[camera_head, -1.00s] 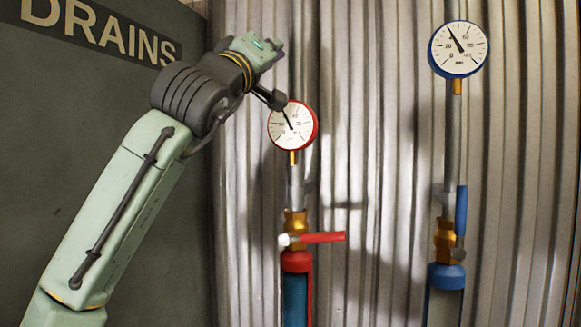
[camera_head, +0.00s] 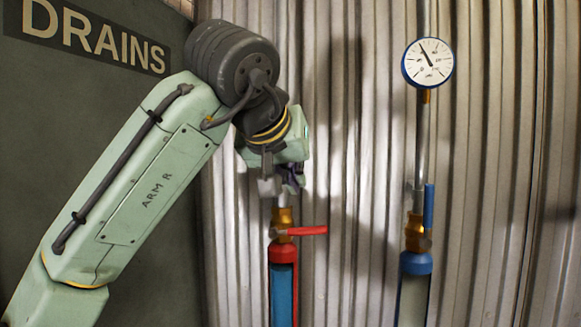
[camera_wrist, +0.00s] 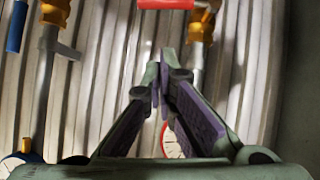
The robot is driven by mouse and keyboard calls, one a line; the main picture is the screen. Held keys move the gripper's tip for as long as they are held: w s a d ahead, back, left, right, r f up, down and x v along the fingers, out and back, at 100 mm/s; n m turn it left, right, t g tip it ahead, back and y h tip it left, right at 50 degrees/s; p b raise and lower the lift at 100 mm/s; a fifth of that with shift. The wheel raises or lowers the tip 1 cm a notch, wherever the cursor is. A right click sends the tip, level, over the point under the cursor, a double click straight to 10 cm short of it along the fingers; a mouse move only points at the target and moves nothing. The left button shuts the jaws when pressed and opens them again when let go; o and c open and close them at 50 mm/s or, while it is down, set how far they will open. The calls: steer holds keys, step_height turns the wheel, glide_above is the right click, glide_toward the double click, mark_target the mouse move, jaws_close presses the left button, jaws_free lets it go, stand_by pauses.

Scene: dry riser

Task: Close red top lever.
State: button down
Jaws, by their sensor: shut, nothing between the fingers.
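The red lever (camera_head: 307,230) sticks out horizontally to the right from a brass valve (camera_head: 283,220) on the red-capped pipe. In the wrist view the red lever (camera_wrist: 165,4) is cut off by the top edge, beside the brass valve (camera_wrist: 200,22). My gripper (camera_head: 291,188) is shut and empty, in front of the pipe just above the valve, apart from the lever. Its closed purple-padded fingers also show in the wrist view (camera_wrist: 161,75). The red gauge is hidden behind my arm in the head view; part of the gauge (camera_wrist: 172,142) shows behind the fingers in the wrist view.
To the right, a second pipe carries a blue gauge (camera_head: 428,63) and an upright blue lever (camera_head: 429,207) on a brass valve (camera_head: 417,234). A corrugated metal wall (camera_head: 345,120) stands behind. A dark panel marked DRAINS (camera_head: 100,35) is at left. Space right of the red lever is clear.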

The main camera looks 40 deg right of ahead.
mark_target(307, 231)
steer(key=w+d+f+p, duration=0.2)
steer(key=d+f, duration=0.2)
steer(key=f, duration=0.3)
steer(key=shift+w+d, duration=0.4)
steer(key=shift+s, duration=0.1)
